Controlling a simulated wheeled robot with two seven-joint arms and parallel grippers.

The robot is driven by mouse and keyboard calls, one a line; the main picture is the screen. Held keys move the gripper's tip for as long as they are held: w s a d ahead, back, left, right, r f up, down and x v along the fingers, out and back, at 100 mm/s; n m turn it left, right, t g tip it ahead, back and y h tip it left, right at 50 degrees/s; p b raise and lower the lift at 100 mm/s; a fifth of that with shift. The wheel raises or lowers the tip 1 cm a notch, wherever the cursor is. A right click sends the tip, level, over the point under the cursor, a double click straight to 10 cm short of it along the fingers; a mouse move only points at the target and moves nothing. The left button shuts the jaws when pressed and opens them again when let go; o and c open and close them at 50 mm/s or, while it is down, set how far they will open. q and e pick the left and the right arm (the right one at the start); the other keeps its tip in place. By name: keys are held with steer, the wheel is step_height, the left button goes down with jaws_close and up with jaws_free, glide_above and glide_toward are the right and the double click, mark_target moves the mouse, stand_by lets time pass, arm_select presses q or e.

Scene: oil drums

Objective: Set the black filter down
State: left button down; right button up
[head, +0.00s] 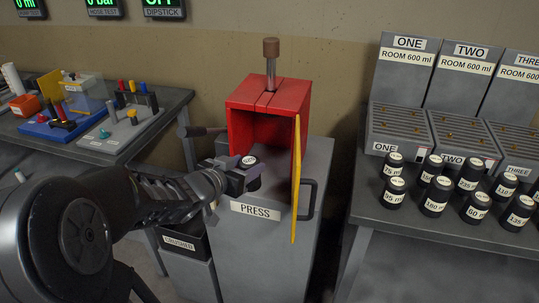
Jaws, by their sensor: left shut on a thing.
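The black filter (254,182) is a short dark cylinder with a white label on top. My left gripper (243,179) reaches in from the left and is shut on it. The filter is upright at the open front of the red press (268,97), above the grey cabinet marked PRESS (256,211). I cannot tell whether its bottom touches the surface under it. The gripper hides part of its lower left side. My right gripper is not in view.
The press's yellow door (296,185) stands open on the right. A bin marked CRUSHED (180,244) is left of the cabinet. The right table (389,218) holds several labelled black canisters and racks. The left table (178,105) carries trays of coloured parts.

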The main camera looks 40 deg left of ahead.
arm_select(q)
steer(key=w+a+f, duration=0.1)
steer(key=w+a, duration=0.2)
steer(key=w, duration=0.5)
steer(key=w+a+f+b, duration=0.1)
steer(key=w+a, duration=0.2)
steer(key=w, duration=0.6)
steer(key=shift+w, duration=0.25)
step_height(320, 180, down, 5)
steer(key=shift+r+b, duration=0.15)
steer(key=shift+b, duration=0.75)
steer(key=shift+w+a, duration=0.15)
steer(key=shift+w, duration=0.05)
steer(key=shift+f, duration=0.25)
steer(key=c, duration=0.6)
jaws_free()
